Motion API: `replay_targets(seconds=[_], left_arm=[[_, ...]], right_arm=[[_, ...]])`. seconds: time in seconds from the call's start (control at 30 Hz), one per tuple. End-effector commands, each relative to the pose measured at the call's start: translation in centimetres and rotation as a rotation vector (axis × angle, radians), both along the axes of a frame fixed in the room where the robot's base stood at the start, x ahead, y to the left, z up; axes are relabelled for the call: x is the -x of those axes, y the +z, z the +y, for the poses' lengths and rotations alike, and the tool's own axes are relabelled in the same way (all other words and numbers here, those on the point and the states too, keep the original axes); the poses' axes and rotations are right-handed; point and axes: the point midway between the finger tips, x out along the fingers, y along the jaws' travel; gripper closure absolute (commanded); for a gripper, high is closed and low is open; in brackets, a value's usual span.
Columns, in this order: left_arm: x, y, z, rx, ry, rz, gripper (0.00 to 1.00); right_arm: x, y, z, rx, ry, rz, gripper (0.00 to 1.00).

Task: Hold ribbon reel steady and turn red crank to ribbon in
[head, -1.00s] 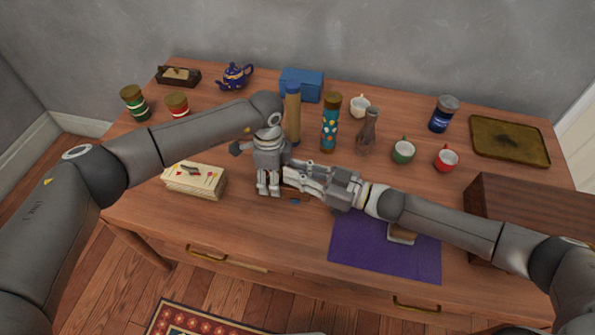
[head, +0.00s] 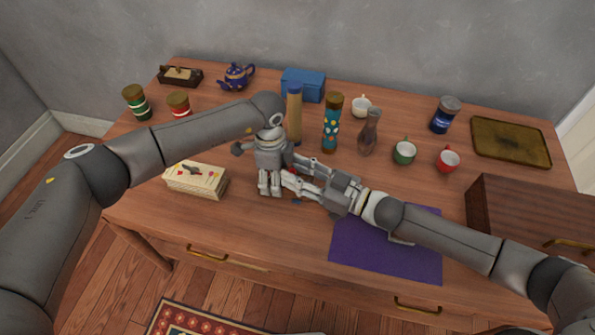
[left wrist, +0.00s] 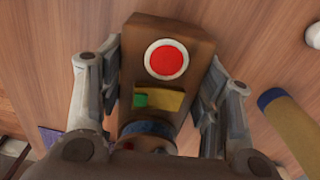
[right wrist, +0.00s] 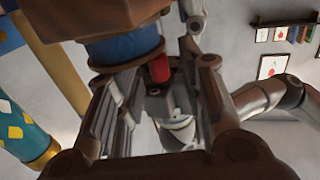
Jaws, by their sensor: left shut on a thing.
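The ribbon reel (left wrist: 160,28) is a brown wooden body with a red disc in a white ring. In the left wrist view it stands between the fingers of my left gripper (left wrist: 160,100), which is shut on it. In the head view my left gripper (head: 269,186) mostly hides the reel. In the right wrist view its blue winding (right wrist: 125,48) shows. The red crank knob (right wrist: 159,68) lies between the spread fingers of my right gripper (right wrist: 160,75), close to the tips. The right gripper (head: 300,176) is open, on the reel's right side in the head view.
A tan bottle (head: 294,118) and a teal patterned bottle (head: 331,125) stand behind the grippers. A card box (head: 196,181) is at left, a purple mat (head: 370,257) at front right. A wooden cabinet (head: 520,215) stands at right. The front middle of the table is clear.

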Motion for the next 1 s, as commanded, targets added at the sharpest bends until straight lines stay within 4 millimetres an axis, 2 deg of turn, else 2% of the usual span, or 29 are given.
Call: replay_targets(seconds=[0.23, 0.7, 0.83, 1.0], left_arm=[[0.0, 0.1, 0.0, 0.001, 0.0, -0.001, 0.77], [0.0, 0.0, 0.0, 0.0, 0.001, -0.001, 0.77], [0.0, 0.0, 0.0, 0.0, 0.001, -0.001, 0.77], [-0.1, 0.1, 0.0, 0.0, 0.001, -0.001, 0.77]], right_arm=[[0.5, -0.1, -0.8, 0.002, -0.001, 0.001, 0.64], [5.1, -0.1, -8.3, 0.003, -0.001, 0.003, 0.64], [5.9, -0.1, -9.6, 0.001, -0.001, 0.002, 0.64], [6.3, 0.0, -10.2, 0.0, 0.0, 0.0, 0.64]])
